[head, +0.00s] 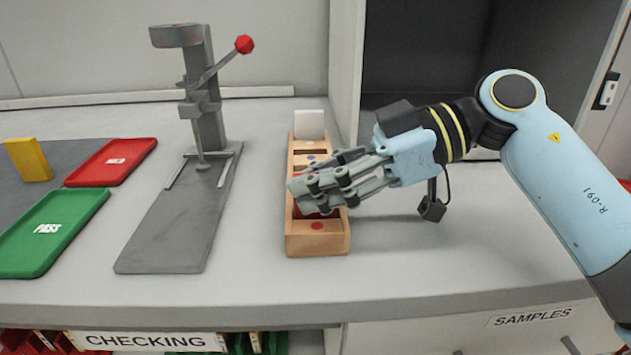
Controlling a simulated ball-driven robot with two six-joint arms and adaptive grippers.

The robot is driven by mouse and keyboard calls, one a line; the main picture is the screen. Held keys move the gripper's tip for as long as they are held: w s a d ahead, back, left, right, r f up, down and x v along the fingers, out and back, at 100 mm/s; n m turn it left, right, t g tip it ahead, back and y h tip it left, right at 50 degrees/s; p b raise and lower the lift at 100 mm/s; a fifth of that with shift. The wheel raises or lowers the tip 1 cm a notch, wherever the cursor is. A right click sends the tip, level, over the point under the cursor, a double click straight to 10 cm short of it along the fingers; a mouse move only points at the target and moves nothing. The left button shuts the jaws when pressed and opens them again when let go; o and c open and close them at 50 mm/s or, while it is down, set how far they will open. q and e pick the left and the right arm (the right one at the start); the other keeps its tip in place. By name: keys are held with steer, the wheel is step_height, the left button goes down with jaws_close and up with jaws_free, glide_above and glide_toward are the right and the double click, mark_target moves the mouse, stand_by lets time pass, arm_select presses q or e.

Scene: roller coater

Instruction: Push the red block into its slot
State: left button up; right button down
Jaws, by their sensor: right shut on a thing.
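The wooden rack (318,244) stands on the grey counter, with its slots in a row running away from me. A red dot marks its near end, and a blue dot shows farther back. The red block (306,211) shows in part at the near slot, below and behind my fingers. My right gripper (310,192) reaches in from the right over the near part of the rack and is shut on the red block. The fingers hide most of the block, so I cannot tell how deep it sits. My left gripper is out of view.
A white block (309,124) stands at the rack's far end. A grey press (205,110) with a red-knobbed lever stands left of the rack. Farther left are a red tray (112,162), a green PASS tray (50,235) and a yellow block (28,160). A cabinet wall rises behind the rack.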

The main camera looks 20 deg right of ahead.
steer(key=c, duration=1.3)
jaws_free()
steer(key=shift+f, duration=0.1)
steer(key=shift+o, duration=0.2)
steer(key=shift+d, duration=0.15)
steer(key=p+v, duration=0.1)
steer(key=v, duration=1.1)
steer(key=shift+p, duration=0.3)
